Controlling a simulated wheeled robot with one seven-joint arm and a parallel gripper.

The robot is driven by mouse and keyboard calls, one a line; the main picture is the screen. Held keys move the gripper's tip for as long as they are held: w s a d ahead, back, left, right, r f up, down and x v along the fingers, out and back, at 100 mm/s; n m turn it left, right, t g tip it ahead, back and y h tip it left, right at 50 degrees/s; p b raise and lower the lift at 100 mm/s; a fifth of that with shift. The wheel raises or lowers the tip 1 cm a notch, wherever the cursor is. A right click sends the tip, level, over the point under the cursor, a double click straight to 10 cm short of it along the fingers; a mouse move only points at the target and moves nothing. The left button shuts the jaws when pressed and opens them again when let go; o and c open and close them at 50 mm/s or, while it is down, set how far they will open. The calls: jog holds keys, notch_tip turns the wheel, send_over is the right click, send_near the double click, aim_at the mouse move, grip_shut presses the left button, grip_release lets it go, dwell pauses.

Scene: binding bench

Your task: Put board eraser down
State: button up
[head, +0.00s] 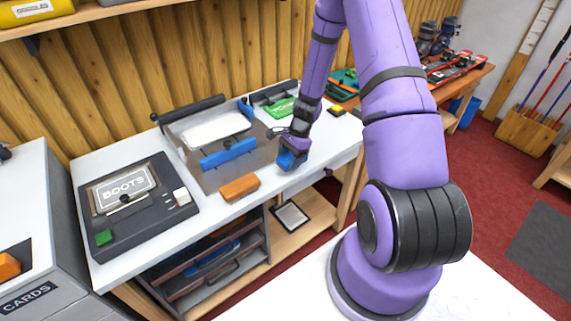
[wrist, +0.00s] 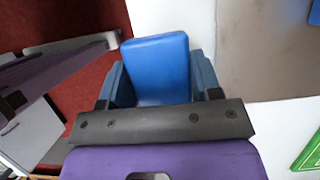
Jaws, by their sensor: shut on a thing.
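My gripper (head: 291,158) is shut on a blue block, which I take to be the board eraser. In the wrist view the eraser (wrist: 155,68) sits between the two fingers (wrist: 158,88), and its top face is smooth and plain. The gripper points down at the front edge of the white bench (head: 222,208), right of the grey box-like device. In the wrist view the bench top lies to one side of the eraser and red floor to the other. I cannot tell whether the eraser touches the bench.
A grey device with a blue bar (head: 228,153) stands left of my gripper, with an orange block (head: 239,188) in front of it. A dark case labelled BOOTS (head: 137,205) is further left. A green item (head: 283,107) and a small yellow-black item (head: 337,110) lie behind.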

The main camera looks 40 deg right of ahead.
jog(key=shift+w+a+f, duration=0.1)
jog(key=shift+w+a, duration=0.1)
jog(key=shift+w, duration=0.65)
jog(key=shift+f, duration=1.75)
jog(key=shift+f, duration=0.15)
jog(key=o, duration=0.6)
